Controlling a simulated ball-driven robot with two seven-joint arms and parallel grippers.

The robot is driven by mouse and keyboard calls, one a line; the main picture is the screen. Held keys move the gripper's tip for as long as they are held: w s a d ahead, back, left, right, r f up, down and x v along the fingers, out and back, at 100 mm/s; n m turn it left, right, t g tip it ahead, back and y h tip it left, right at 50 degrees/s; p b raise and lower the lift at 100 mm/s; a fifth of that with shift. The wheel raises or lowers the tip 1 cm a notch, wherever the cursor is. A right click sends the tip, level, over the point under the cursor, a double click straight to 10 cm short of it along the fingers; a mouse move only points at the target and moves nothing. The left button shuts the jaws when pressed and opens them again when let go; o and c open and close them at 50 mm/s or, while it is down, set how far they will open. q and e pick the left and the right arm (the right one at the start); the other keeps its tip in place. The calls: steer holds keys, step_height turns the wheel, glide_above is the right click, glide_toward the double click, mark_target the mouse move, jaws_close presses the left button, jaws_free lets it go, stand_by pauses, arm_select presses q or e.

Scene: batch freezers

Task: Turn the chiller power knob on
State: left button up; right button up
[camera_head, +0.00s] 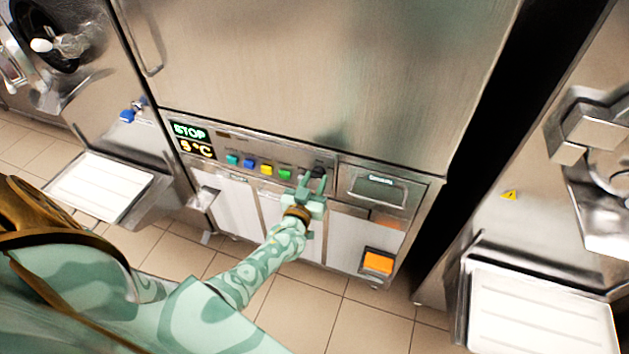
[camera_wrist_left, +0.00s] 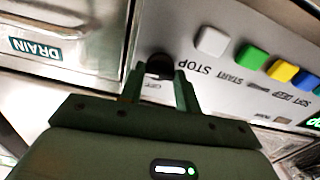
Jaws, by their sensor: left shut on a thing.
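The chiller power knob (camera_wrist_left: 160,66) is a small black knob on the steel control panel. In the left wrist view it sits between the two fingers of my left gripper (camera_wrist_left: 160,85), which is shut on it. A label beside the knob is partly hidden by a finger. In the head view the knob (camera_head: 318,171) shows as a dark spot at the right end of the button row, with my left gripper (camera_head: 312,182) at it. The display (camera_head: 190,131) reads STOP and a temperature below. My right gripper is not in view.
Coloured buttons (camera_head: 266,169) line the panel left of the knob. A drawer marked DRAIN (camera_wrist_left: 40,47) is on its other side. An orange square (camera_head: 378,262) is low on the chiller. Steel machines with white trays (camera_head: 98,186) stand on both sides. Tiled floor is in front.

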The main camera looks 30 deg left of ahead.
arm_select(q)
steer(key=shift+s+d+f+m, duration=0.1)
steer(key=shift+f+m, duration=0.1)
steer(key=shift+m, duration=0.4)
steer(key=o, duration=1)
steer(key=shift+r, duration=0.1)
steer(key=p+v, duration=0.3)
steer(key=v, duration=1.3)
steer(key=shift+s+p, duration=0.1)
steer(key=shift+p, duration=0.2)
